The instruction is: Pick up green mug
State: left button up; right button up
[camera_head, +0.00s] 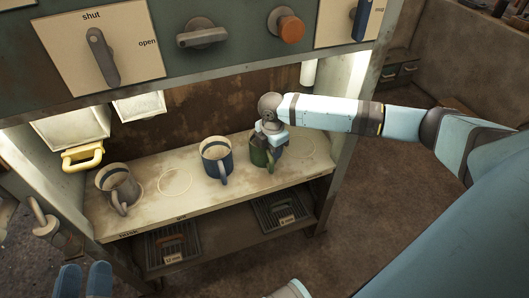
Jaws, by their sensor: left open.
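The green mug (258,157) stands upright on the shelf, right of the blue mug. Its handle faces the front. My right gripper (268,140) is directly above it with its fingers down at the mug's rim, covering much of the top and right side. Whether the fingers are closed on the mug is hidden. My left gripper (84,281) is at the bottom left corner, fingers apart and empty, far from the mug.
A blue mug (216,160) and a grey mug (121,185) stand on the pale shelf (178,208). A yellow handle (82,157) sticks out at the left. Dark trays (284,211) sit below. The cabinet's control panel (240,59) overhangs the shelf.

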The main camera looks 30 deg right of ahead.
grip_shut()
jog(key=shift+s+r, duration=0.1)
jog(key=shift+r+p, duration=0.2)
jog(key=shift+p, duration=0.2)
notch_tip(320, 180, up, 6)
jog(key=r+p, duration=0.1)
jog(key=p, duration=0.2)
pick_arm(q)
jog(key=s+a+f+g+y+p, duration=0.2)
jog(key=a+f+g+y+p, duration=0.2)
jog(key=f, duration=0.7)
jog(key=shift+s+a+g+y, duration=0.15)
jog(key=shift+a+g+y, duration=0.15)
jog(key=shift+a+g, duration=0.45)
pick_arm(e)
jog(key=s+a, duration=0.2)
jog(key=s, duration=0.7)
jog(key=s+a, duration=0.2)
jog(key=s, duration=0.8)
jog(key=shift+a+f, duration=0.3)
jog(key=shift+a, duration=0.05)
pick_arm(q)
jog(key=shift+d+f, duration=0.1)
jog(key=shift+d, duration=0.1)
pick_arm(e)
jog(key=shift+s, duration=0.15)
